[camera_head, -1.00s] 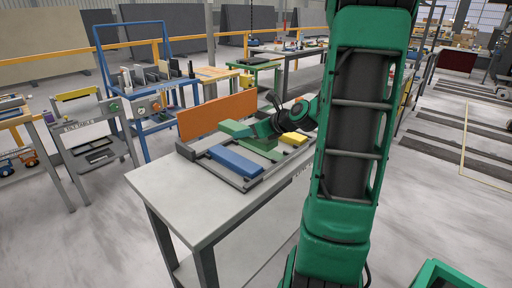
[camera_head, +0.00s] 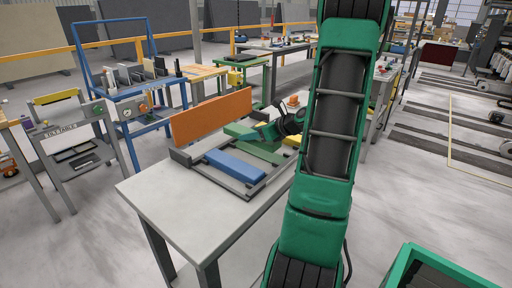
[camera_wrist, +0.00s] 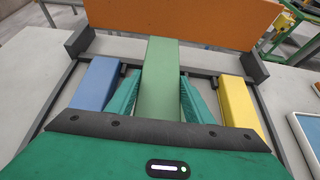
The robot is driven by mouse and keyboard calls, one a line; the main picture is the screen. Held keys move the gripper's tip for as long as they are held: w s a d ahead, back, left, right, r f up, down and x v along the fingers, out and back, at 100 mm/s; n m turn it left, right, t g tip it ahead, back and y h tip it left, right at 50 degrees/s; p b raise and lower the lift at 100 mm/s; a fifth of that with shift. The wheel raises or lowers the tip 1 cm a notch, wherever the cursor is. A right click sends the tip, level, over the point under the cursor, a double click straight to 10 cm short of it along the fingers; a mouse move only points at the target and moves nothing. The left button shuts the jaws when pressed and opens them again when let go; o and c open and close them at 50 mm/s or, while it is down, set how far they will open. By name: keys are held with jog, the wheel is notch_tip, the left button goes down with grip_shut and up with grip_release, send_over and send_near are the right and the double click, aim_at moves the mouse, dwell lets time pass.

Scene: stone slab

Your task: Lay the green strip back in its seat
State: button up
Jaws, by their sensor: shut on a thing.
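The green strip (camera_wrist: 160,75) lies lengthwise between my gripper's two fingers in the wrist view. My gripper (camera_wrist: 160,97) is shut on it from both sides. The strip also shows in the head view (camera_head: 262,152), partly covered by my gripper (camera_head: 268,132). It lies over the grey frame (camera_wrist: 55,91), between the blue strip (camera_wrist: 96,84) and the yellow strip (camera_wrist: 238,101). Its far end covers part of the far rail and reaches beyond both neighbours' far ends. Its underside and the seat below are hidden, so I cannot tell whether it touches the frame.
An orange panel (camera_head: 211,116) stands upright behind the frame. The grey table (camera_head: 170,196) has bare room at its front. A blue rack (camera_head: 140,80) stands behind the table.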

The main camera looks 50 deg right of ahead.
aim_at(259, 151)
jog(key=d+f, duration=0.1)
jog(key=s+d+f, duration=0.1)
jog(key=d, duration=0.1)
jog(key=shift+f, duration=1.9)
jog(key=o, duration=1.4)
jog(key=shift+f, duration=0.1)
jog(key=shift+c, duration=0.2)
jog(key=shift+s, duration=0.1)
jog(key=v, duration=1.2)
